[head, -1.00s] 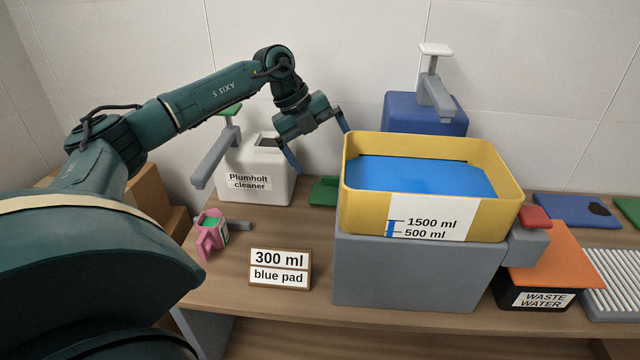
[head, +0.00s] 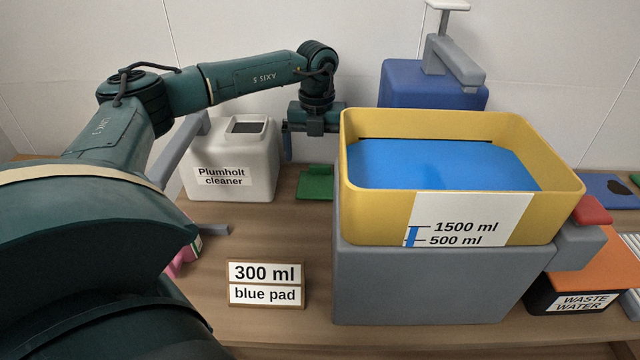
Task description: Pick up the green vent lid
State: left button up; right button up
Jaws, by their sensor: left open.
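The green vent lid (head: 315,184) is a small flat green piece with a raised part. It lies on the wooden counter between the white cleaner container and the grey block, its right side partly hidden by the yellow tub. My left gripper (head: 311,150) is open and empty, pointing down above and slightly behind the lid, apart from it. Its left finger shows; its right finger is largely hidden by the yellow tub. The white Plumholt cleaner container (head: 230,160) has an open square hole on top. My right gripper is not in view.
The yellow tub (head: 375,215) with blue contents stands on a grey block (head: 420,285), close right of the lid. A blue container (head: 430,85) with a grey pump stands behind. A "300 ml blue pad" sign (head: 265,285) stands in front. Bare counter lies between sign and lid.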

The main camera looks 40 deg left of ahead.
aim_at(319, 182)
pick_arm(q)
jog(key=f, duration=0.5)
jog(key=w+f, duration=0.1)
jog(key=f, duration=0.2)
jog(key=shift+a+f+b, duration=0.1)
jog(key=shift+f+b, duration=0.15)
jog(key=shift+b, duration=0.05)
jog(key=shift+c, duration=0.4)
jog(key=c, duration=0.7)
jog(key=shift+o, duration=0.2)
jog(key=shift+r, duration=0.15)
notch_tip(319, 182, up, 18)
jog(key=f+p, duration=0.1)
jog(key=p, duration=0.1)
jog(key=s+d+b, duration=0.1)
jog(key=s+d, duration=0.1)
jog(key=s, duration=0.7)
jog(key=s+d+b, duration=0.1)
jog(key=s, duration=0.7)
jog(key=shift+s+d+r+b, duration=0.35)
jog(key=shift+d+r, duration=0.05)
